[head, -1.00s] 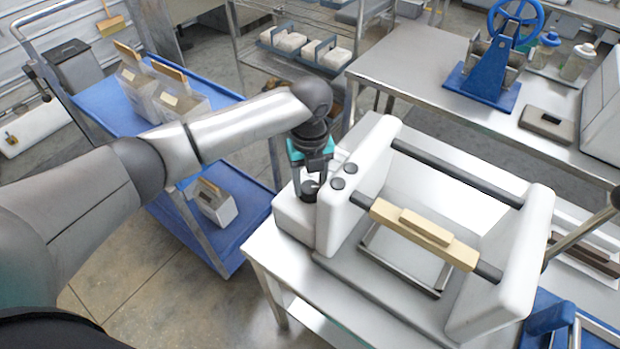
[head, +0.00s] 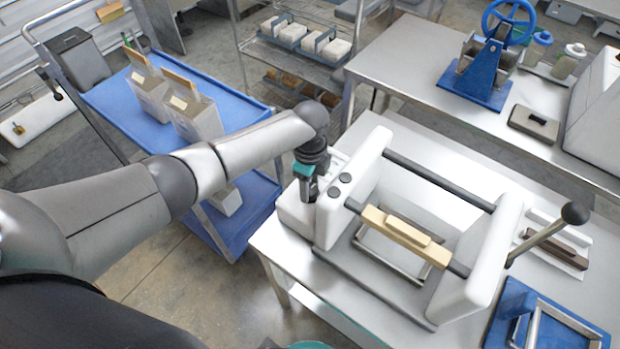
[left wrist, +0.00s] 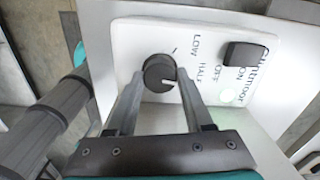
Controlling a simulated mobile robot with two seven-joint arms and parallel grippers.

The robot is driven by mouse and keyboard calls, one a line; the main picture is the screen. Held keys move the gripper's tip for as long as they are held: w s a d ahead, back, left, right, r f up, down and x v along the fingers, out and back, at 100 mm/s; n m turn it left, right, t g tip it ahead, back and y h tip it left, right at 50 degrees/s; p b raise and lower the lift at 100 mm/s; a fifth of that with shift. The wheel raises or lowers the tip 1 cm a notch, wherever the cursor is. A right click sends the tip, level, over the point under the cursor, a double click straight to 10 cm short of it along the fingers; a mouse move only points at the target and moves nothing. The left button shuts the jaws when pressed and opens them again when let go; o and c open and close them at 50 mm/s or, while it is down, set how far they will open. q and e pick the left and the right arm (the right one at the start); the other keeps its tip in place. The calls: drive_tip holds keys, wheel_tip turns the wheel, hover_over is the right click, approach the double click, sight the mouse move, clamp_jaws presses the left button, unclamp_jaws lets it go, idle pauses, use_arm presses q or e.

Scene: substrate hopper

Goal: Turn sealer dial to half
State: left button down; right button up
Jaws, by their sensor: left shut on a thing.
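The sealer (head: 350,205) is a white frame with dark bars and a wooden handle piece, standing on the bench. Its control box carries the dial, a round black knob (left wrist: 159,73), in the left wrist view. A pale mark shows at the knob's lower right; LOW and HALF (left wrist: 203,74) are printed to its right. My left gripper (head: 308,194) is at the box, with its fingers on both sides of the knob (left wrist: 157,82), shut on it. In the head view the knob is mostly hidden by the gripper.
A blue cart (head: 120,100) with bags stands left. A blue tray (head: 505,335) and a lever with a ball knob (head: 574,213) are at right.

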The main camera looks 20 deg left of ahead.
use_arm(q)
drive_tip(key=shift+r+n+p, duration=0.1)
drive_tip(key=shift+n+p, duration=0.25)
drive_tip(key=shift+n, duration=0.35)
drive_tip(key=shift+a, duration=0.1)
drive_tip(key=shift+c, duration=1.5)
unclamp_jaws()
wheel_tip(320, 180, up, 15)
drive_tip(key=shift+p, duration=0.35)
